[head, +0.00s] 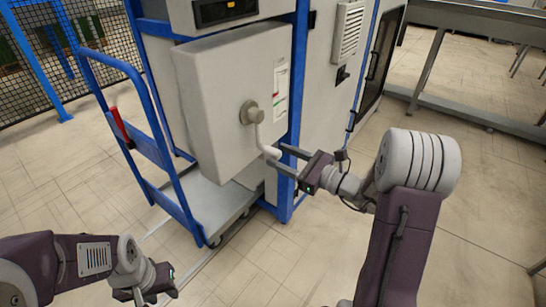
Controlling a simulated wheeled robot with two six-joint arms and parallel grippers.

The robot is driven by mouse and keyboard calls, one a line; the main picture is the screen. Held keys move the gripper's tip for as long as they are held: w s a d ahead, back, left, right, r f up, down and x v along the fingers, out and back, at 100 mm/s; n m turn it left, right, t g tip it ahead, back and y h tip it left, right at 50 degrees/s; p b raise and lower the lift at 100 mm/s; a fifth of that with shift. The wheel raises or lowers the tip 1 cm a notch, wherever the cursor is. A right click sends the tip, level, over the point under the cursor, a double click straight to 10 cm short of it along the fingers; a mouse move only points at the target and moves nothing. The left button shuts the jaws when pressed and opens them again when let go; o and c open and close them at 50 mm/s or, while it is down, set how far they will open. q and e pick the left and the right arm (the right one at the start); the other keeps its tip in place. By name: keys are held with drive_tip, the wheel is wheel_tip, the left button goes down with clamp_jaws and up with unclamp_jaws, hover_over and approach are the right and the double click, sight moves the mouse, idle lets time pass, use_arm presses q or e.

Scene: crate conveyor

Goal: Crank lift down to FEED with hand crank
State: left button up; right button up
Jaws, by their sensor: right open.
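The hand crank (251,113) is on the front of a grey box (215,90). It has a round hub, and its arm hangs down to the right and ends in a pale handle (269,151). My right gripper (276,153) is open, with its fingertips at the handle, one above and one below. I cannot tell whether they touch it. A narrow white label (281,88) with green and red marks is at the box's right edge; its text is too small to read. My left gripper (148,295) is at the bottom left, far from the crank; its fingers are unclear.
A blue-framed trolley (179,185) with a red grip (119,124) stands left of and under the box. A blue post (298,80) rises right of the box. A grey cabinet (335,75) is behind. The tiled floor (250,265) in front is clear.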

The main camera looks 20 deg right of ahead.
drive_tip(key=shift+x, duration=1.4)
clamp_jaws()
